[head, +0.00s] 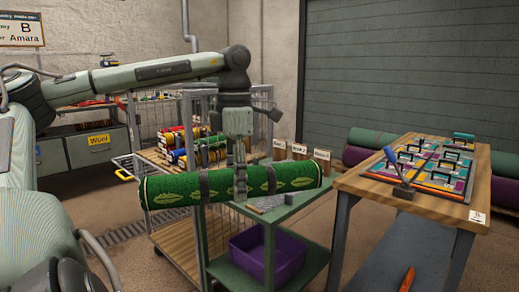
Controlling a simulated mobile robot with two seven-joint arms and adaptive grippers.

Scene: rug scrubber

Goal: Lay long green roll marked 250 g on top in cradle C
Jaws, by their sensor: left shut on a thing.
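A long green roll (170,192) with pale leaf patterns, dark straps and a red rim at its right end is held level across the middle of the head view. My left gripper (240,182) comes down from above and is shut around the roll near its middle. No 250 g mark is readable on it. The roll hangs in front of a green stand (290,215) and hides part of its top. Wooden blocks with white labels (299,152) stand at the back of that stand; their text is too small to read surely. I cannot tell which place is cradle C. My right gripper is not in view.
A wire cage trolley (165,157) with stacked coloured rolls stands behind the held roll. A purple bin (268,257) sits low in the green stand. A wooden table (358,187) with a patterned panel and a blue-handled tool is at right; more rolls (372,138) lie behind it.

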